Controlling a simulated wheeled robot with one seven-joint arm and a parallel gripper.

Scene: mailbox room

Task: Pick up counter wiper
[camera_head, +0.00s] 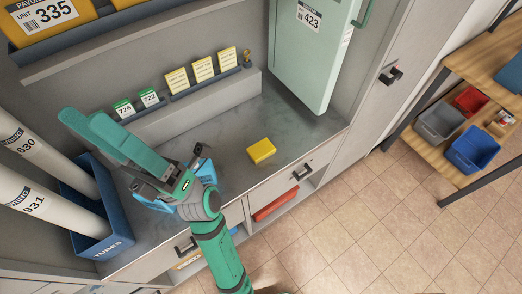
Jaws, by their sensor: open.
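A small yellow block (261,151), which looks like the counter wiper, lies flat on the grey counter (235,181) right of the picture's middle. It is in full view with nothing on top of it. My gripper (181,189) is over the counter to the left of the block, apart from it. Its black and blue fingers are spread and hold nothing that I can see. My wrist and arm hide part of the counter below the gripper.
A blue bin (83,237) holds white tubes (38,192) at the left. Yellow and green cards (178,80) stand on a ledge behind. A pale green door (312,55) hangs open at the back right. Drawers are below the counter's front edge; tiled floor is at right.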

